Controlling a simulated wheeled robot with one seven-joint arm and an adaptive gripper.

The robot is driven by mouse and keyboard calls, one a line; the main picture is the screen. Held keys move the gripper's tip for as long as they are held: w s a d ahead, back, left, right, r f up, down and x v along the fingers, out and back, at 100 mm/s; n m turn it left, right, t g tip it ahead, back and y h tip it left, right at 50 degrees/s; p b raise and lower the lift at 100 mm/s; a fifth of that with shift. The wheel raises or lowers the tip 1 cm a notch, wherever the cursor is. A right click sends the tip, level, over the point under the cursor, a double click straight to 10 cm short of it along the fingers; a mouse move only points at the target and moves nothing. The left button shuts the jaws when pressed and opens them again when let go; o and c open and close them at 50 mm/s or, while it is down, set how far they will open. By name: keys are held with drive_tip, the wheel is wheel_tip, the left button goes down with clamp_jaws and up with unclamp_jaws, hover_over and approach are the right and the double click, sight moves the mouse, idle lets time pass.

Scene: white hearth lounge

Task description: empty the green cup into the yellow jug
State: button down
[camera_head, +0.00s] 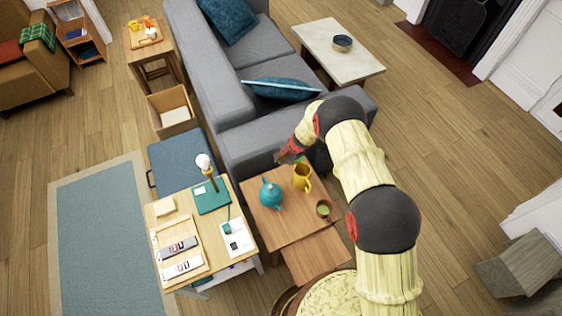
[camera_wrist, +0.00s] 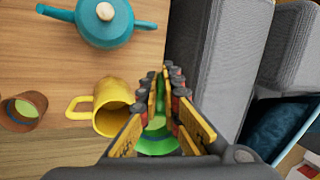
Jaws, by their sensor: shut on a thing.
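The green cup (camera_wrist: 157,146) is between the fingers of my gripper (camera_wrist: 166,82) in the wrist view. My gripper is shut on it, and the fingers hide much of it. In the head view my gripper (camera_head: 288,152) is above the far edge of the small wooden table, with a little green showing beside it. The yellow jug (camera_head: 302,178) stands upright on that table, just below my gripper in the picture. In the wrist view the jug (camera_wrist: 112,103) is left of the cup, its mouth visible and its handle pointing left. I cannot tell the cup's tilt.
A teal teapot (camera_head: 271,194) and a brown cup with green inside (camera_head: 323,209) stand on the small wooden table (camera_head: 268,226) near the jug. The grey sofa (camera_head: 247,148) borders its far side. A desk (camera_head: 158,210) with books and a lamp is at left.

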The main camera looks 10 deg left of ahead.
drive_tip(key=shift+d+r+t+y+b, duration=0.1)
drive_tip(key=shift+r+t+y+b, duration=0.3)
drive_tip(key=shift+b, duration=3)
drive_tip(key=shift+s+d+f+t+y+b, duration=0.15)
drive_tip(key=shift+y+b, duration=0.35)
drive_tip(key=shift+b, duration=1.45)
drive_tip(key=shift+d+f+t+y+b, duration=0.15)
drive_tip(key=shift+y+b, duration=0.35)
drive_tip(key=shift+b, duration=1.4)
drive_tip(key=shift+s+d+f+t+y+b, duration=0.15)
drive_tip(key=shift+f+y+b, duration=0.2)
drive_tip(key=shift+b, duration=1.1)
drive_tip(key=shift+w+d+f+t+y+b, duration=0.2)
drive_tip(key=shift+y+b, duration=0.25)
drive_tip(key=shift+b, duration=0.95)
drive_tip(key=shift+s+d+r+t+y+b, duration=0.25)
drive_tip(key=shift+y+b, duration=0.25)
drive_tip(key=shift+b, duration=0.3)
drive_tip(key=shift+s+d+r+t+y+b, duration=0.1)
drive_tip(key=shift+r+t+y+b, duration=0.1)
drive_tip(key=shift+y+b, duration=0.45)
drive_tip(key=shift+d+r+b, duration=0.1)
drive_tip(key=shift+r+b, duration=0.15)
drive_tip(key=shift+b, duration=0.1)
drive_tip(key=shift+d+y+b, duration=0.15)
drive_tip(key=shift+y+b, duration=0.1)
drive_tip(key=shift+b, duration=0.55)
